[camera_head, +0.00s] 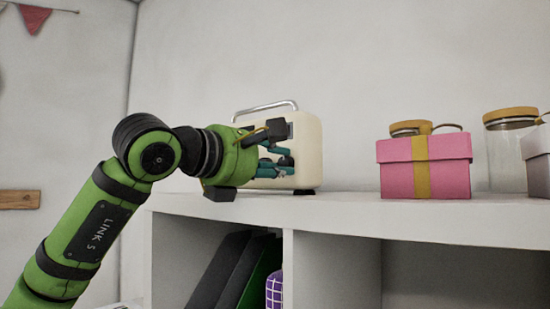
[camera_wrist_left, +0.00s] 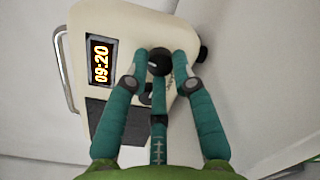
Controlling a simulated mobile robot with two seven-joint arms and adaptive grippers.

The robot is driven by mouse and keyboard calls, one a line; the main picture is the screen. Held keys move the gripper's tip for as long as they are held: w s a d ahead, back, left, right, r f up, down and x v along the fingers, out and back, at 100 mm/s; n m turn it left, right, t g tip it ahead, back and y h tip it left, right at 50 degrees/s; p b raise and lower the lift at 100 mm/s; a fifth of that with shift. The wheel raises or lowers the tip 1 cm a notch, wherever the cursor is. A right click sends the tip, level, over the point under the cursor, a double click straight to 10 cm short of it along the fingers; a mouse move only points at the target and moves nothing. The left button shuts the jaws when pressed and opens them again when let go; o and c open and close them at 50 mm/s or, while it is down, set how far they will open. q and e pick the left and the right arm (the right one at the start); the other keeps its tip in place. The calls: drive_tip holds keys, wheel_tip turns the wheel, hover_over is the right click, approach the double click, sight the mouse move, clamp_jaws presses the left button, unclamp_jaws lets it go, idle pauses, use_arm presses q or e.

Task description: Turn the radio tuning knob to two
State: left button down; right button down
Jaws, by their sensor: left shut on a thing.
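The cream radio (camera_head: 308,150) with a metal carry handle stands on the white shelf top. It also shows in the left wrist view (camera_wrist_left: 125,30), seen tilted, with a lit display (camera_wrist_left: 101,63) reading 09:20. My left gripper (camera_head: 284,161) is in front of the radio's face. In the left wrist view, its teal fingers (camera_wrist_left: 160,62) are closed around a black knob (camera_wrist_left: 158,56) on the face. Another dark knob (camera_wrist_left: 146,98) lies partly hidden behind the fingers. The number markings by the knob are too small or covered to read. My right gripper is not in view.
A pink gift box (camera_head: 450,180) with a yellow ribbon stands right of the radio on the shelf (camera_head: 350,208). Glass jars (camera_head: 508,160) and a pale box (camera_head: 538,165) stand further right. The shelf between radio and pink box is clear.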

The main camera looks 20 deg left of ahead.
use_arm(q)
drive_tip(key=m, duration=0.1)
drive_tip(key=m+p, duration=0.1)
drive_tip(key=m, duration=0.1)
drive_tip(key=shift+r+m+p, duration=0.2)
drive_tip(key=shift+m+p, duration=0.1)
drive_tip(key=m+p, duration=0.1)
drive_tip(key=m, duration=0.3)
drive_tip(key=shift+p, duration=0.35)
drive_tip(key=m+y+p, duration=0.1)
drive_tip(key=m, duration=0.2)
drive_tip(key=shift+m, duration=0.3)
drive_tip(key=shift+d+m+p, duration=0.1)
drive_tip(key=shift+m+p, duration=0.35)
drive_tip(key=shift+m, duration=1.15)
drive_tip(key=c, duration=1)
unclamp_jaws()
drive_tip(key=shift+f, duration=0.1)
